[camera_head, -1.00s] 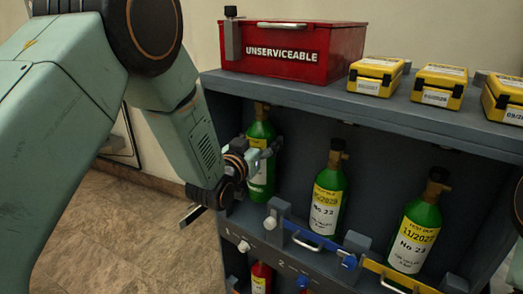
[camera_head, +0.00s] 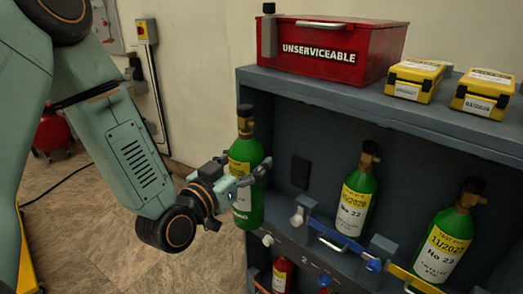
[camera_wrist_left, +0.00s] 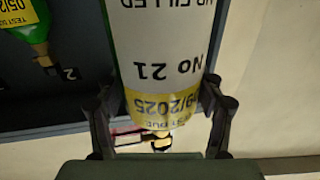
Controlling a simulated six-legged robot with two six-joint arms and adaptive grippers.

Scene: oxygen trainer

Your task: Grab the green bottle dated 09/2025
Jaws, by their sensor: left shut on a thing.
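The green bottle (camera_head: 246,205) with a yellow and white label is held upright in my left gripper (camera_head: 252,177), in front of the shelf's left end. In the left wrist view its label (camera_wrist_left: 162,65) appears upside down and reads "No 21" with a yellow band ending in 9/2025. The left gripper's fingers (camera_wrist_left: 160,115) are shut around the bottle. Two other green bottles stand in the shelf: No 22 (camera_head: 354,207) with a date ending in 2028, and No 23 (camera_head: 445,243) with a date reading 11/202 and an unclear last digit. My right gripper is not seen.
A red "UNSERVICEABLE" box (camera_head: 330,52) sits on top of the grey shelf (camera_head: 300,85), with yellow cases (camera_head: 412,82) to its right. Blue (camera_head: 330,243) and yellow latches cross the shelf front. A red cylinder (camera_head: 282,272) stands below. Open floor lies left.

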